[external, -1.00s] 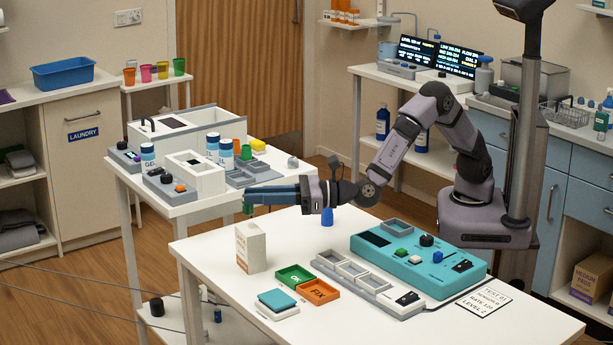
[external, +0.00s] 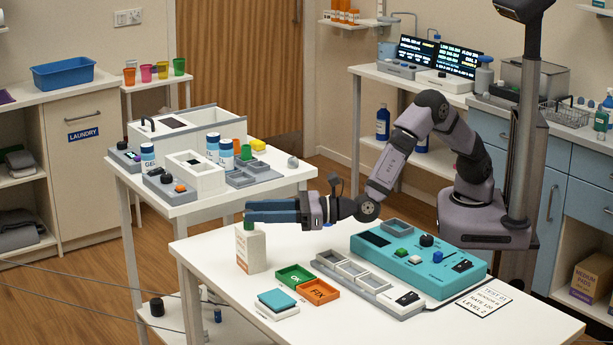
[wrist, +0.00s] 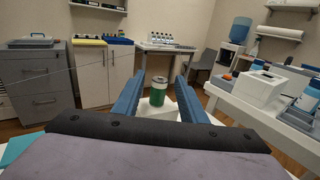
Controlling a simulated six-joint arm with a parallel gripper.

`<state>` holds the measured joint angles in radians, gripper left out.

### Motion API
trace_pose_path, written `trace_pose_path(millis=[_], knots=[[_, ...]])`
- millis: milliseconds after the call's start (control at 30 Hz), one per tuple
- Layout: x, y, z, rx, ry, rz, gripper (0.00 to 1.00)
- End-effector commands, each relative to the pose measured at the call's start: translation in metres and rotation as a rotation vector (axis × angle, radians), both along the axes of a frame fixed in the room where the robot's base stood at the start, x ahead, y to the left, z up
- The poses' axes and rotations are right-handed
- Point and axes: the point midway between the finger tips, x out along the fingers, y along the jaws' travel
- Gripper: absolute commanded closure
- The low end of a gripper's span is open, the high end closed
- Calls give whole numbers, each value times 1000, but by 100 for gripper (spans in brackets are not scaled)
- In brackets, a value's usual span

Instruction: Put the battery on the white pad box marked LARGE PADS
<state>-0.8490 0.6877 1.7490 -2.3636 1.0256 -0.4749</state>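The green battery (external: 248,224) stands upright on top of the white pad box (external: 251,252) near the left part of the white table; the box's small orange lettering is hard to read. My gripper (external: 248,207) is at the battery, its fingers around the upper part. In the wrist view the battery (wrist: 157,93), green with a grey top, is between the blue fingertips, with a visible gap on each side. My gripper is open there. The white surface below the battery (wrist: 158,111) is the box top.
Green OK and orange FIX trays (external: 319,291), a teal pad stack (external: 277,301), a grey slotted tray (external: 362,283) and a teal device (external: 420,262) stand right of the box. A side table (external: 190,207) with jars stands behind.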

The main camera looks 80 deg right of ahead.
Motion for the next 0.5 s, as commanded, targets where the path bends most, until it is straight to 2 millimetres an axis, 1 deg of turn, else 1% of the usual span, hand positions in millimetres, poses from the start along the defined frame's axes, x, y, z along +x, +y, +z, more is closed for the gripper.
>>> trace_pose_path(millis=[267, 400, 500], knots=[[0, 0, 1, 0, 0, 0, 62], [0, 0, 6, 0, 0, 0, 62], [-10, -1, 3, 1, -1, 3, 62]])
